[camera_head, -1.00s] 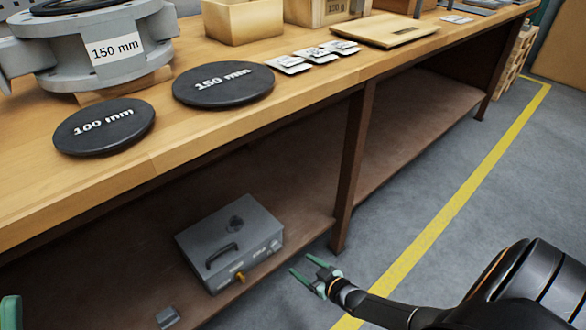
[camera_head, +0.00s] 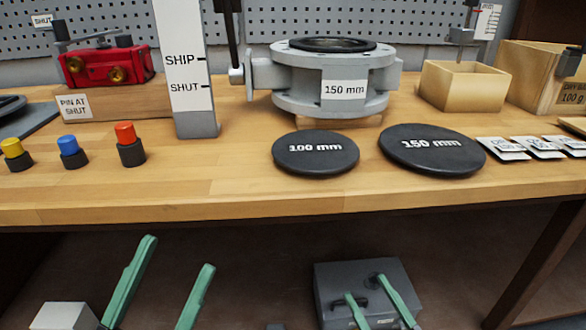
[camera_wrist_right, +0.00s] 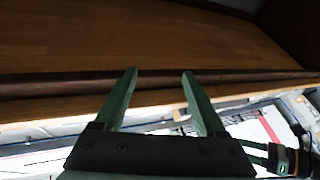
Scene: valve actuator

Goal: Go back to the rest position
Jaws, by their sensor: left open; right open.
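My left gripper (camera_head: 179,253) is at the lower left of the head view, below the bench's front edge. Its two green fingers are apart with nothing between them. My right gripper (camera_head: 365,287) is at the lower middle right, with its green fingers apart, and overlaps the grey metal box in the picture. Whether it touches the box cannot be told. The right wrist view also shows the right gripper (camera_wrist_right: 158,73) open and empty, with a brown wooden surface beyond its fingertips.
The wooden bench (camera_head: 230,200) holds a grey 150 mm valve (camera_head: 300,85), black discs (camera_head: 316,160) (camera_head: 432,155), a red device (camera_head: 105,65) and coloured knobs (camera_head: 130,148). The grey metal box (camera_head: 335,278) sits below the bench. A white block (camera_head: 62,316) is at the lower left.

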